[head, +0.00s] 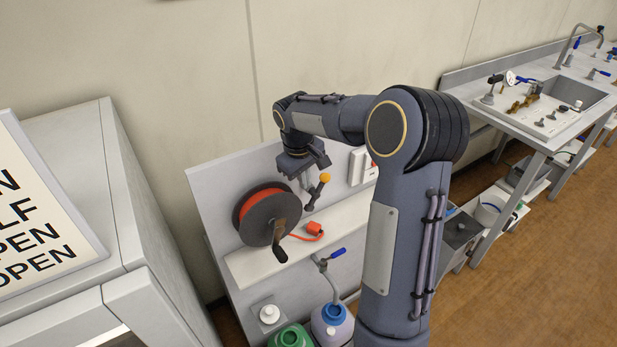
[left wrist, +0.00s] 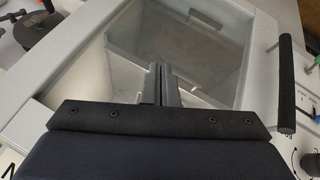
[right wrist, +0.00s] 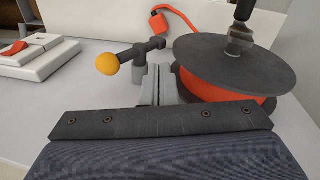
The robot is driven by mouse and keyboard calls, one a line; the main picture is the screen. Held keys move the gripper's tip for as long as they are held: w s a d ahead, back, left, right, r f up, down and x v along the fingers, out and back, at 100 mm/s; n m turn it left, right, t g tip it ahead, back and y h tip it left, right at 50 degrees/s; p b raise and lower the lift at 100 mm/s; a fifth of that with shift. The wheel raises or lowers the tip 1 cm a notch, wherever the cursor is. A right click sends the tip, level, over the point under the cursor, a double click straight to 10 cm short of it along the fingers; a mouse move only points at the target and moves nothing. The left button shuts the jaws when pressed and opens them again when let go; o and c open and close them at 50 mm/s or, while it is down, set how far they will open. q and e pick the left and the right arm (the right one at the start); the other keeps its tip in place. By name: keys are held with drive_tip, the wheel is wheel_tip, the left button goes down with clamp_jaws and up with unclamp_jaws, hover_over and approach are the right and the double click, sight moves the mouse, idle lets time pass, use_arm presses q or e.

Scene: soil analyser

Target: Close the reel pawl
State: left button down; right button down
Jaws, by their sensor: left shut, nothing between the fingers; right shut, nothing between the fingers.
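The reel (head: 256,222) is a dark disc with orange cord wound behind it and a black crank, mounted on a grey upright panel. The pawl, a dark lever with an orange ball knob (head: 324,178), sits just right of the reel. In the right wrist view the pawl (right wrist: 140,50) points its knob left, away from the reel disc (right wrist: 235,58). My right gripper (right wrist: 158,84) is shut and empty, its tips close by the pawl's pivot, between pawl and reel; contact cannot be told. My left gripper (left wrist: 162,82) is shut and empty above a glass-fronted grey cabinet (left wrist: 85,85).
A white switch box with a red rocker (right wrist: 35,55) is beside the pawl. A blue-handled tap (head: 337,253) and jugs (head: 290,337) are below. A sink bench (head: 520,120) stands at right.

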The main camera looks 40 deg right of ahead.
wheel_tip(320, 180, up, 10)
drive_tip(key=a+b, duration=0.1)
drive_tip(key=shift+s+a+r, duration=0.2)
drive_tip(key=shift+s+a, duration=0.1)
drive_tip(key=shift+s, duration=0.15)
drive_tip(key=s+a+f+m+t+y, duration=0.1)
drive_tip(key=s+a+f+t+y, duration=0.1)
drive_tip(key=s+a, duration=0.7)
drive_tip(key=s+a+f+m+t+y, duration=0.1)
drive_tip(key=s+a+f+t+y, duration=0.2)
drive_tip(key=s+a, duration=0.6)
drive_tip(key=s+f, duration=0.1)
drive_tip(key=s, duration=0.5)
drive_tip(key=shift+f, duration=0.35)
